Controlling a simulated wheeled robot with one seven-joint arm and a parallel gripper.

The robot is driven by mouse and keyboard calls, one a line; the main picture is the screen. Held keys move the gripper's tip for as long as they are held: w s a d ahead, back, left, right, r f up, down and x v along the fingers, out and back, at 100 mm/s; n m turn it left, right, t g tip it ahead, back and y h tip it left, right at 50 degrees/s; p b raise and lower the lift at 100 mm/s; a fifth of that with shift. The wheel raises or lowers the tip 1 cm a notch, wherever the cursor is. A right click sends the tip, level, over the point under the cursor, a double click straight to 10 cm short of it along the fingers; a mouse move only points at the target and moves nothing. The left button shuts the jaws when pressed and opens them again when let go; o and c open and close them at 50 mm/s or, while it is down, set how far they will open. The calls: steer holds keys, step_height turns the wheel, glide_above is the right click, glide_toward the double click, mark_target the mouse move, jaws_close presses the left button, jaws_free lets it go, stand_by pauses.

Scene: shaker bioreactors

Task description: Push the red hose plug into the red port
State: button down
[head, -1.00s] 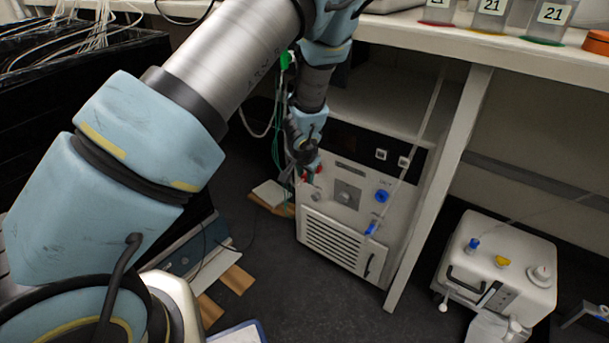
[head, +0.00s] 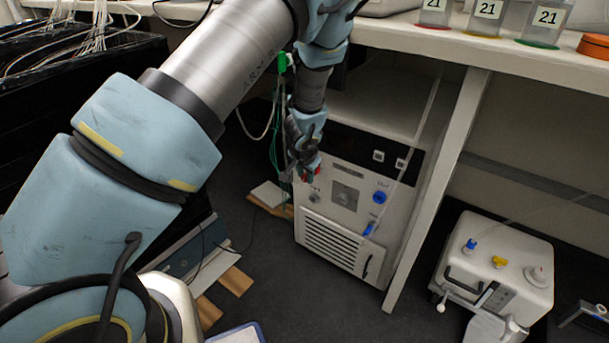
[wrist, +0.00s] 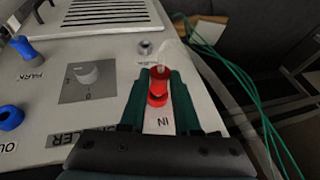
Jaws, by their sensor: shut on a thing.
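The red hose plug (wrist: 160,76) is held between the green fingertips of my gripper (wrist: 162,83) in the wrist view, with a clear hose rising from it. The red port (wrist: 156,99) is a ring on the chiller's front panel, beside the label "IN". In this view the plug overlaps the far part of the port. A dark part of the port's opening still shows, and I cannot tell whether the two touch. In the head view my gripper (head: 304,160) is at the upper left of the chiller front (head: 346,187) and mostly hides plug and port.
A bench leg (head: 437,190) stands right of the chiller, then a white unit (head: 510,262).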

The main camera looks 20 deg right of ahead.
steer(key=shift+w+d, duration=0.3)
steer(key=shift+d, duration=0.25)
stand_by(0.9)
steer(key=c, duration=0.5)
jaws_free()
steer(key=shift+c, duration=0.2)
steer(key=shift+r, duration=0.15)
steer(key=p+v, duration=0.1)
steer(key=v, duration=0.9)
steer(key=shift+r+p, duration=0.25)
steer(key=shift+p, duration=0.15)
steer(key=shift+s+a, duration=0.1)
steer(key=shift+a, duration=0.05)
